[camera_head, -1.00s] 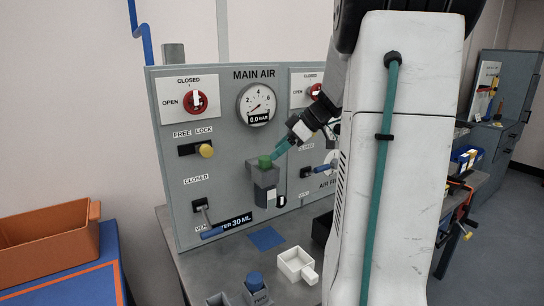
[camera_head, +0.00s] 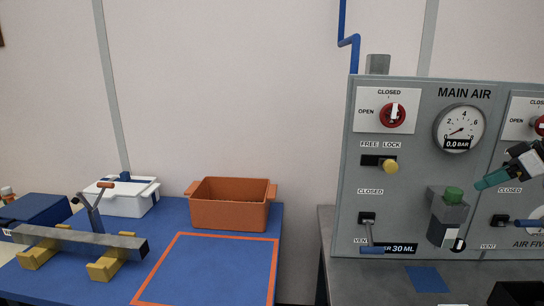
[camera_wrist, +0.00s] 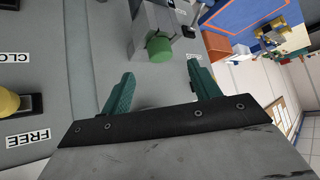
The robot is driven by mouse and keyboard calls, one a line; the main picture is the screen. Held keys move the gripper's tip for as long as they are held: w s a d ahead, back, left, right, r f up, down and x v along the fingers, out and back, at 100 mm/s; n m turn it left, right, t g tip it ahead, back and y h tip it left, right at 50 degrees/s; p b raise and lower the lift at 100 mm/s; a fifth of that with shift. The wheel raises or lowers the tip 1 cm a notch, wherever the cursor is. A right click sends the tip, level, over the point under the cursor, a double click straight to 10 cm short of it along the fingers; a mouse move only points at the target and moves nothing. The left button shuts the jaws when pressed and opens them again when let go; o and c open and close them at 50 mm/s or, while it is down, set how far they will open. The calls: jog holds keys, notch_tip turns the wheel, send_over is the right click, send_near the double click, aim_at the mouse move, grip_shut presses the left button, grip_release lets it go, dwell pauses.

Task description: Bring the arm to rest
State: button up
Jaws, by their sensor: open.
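My gripper (camera_head: 482,182), with teal fingers, is at the right edge of the head view, in front of the grey panel. In the wrist view my gripper (camera_wrist: 160,74) shows its two fingers spread apart with nothing between them. The green cap (camera_head: 453,195) of a grey filter unit on the panel is just left of the fingertips in the head view. That green cap (camera_wrist: 159,49) also lies beyond the gap between the fingers in the wrist view, apart from them. Most of my arm is outside the head view.
The grey panel (camera_head: 420,170) carries a red knob (camera_head: 394,114), a gauge (camera_head: 459,128) reading 0.0 bar, a yellow knob (camera_head: 390,166) and a blue-handled lever (camera_head: 372,248). At left, a blue table (camera_head: 180,218) holds an orange tub (camera_head: 228,212), a white box (camera_head: 120,201) and a clamped grey bar (camera_head: 80,239).

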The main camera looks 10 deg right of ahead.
jog(key=s+a+f+m+g+h, duration=0.1)
jog(key=s+a+f+g, duration=0.1)
jog(key=s+a, duration=0.4)
jog(key=s+a+f+m+g+h, duration=0.2)
jog(key=s+a, duration=0.4)
jog(key=a, duration=0.9)
jog(key=s+a+f+m+g+h, duration=0.1)
jog(key=s+a+f+m+g, duration=0.1)
jog(key=s+a, duration=0.4)
jog(key=a, duration=0.5)
jog(key=shift+s+a, duration=0.25)
jog(key=shift+s, duration=0.1)
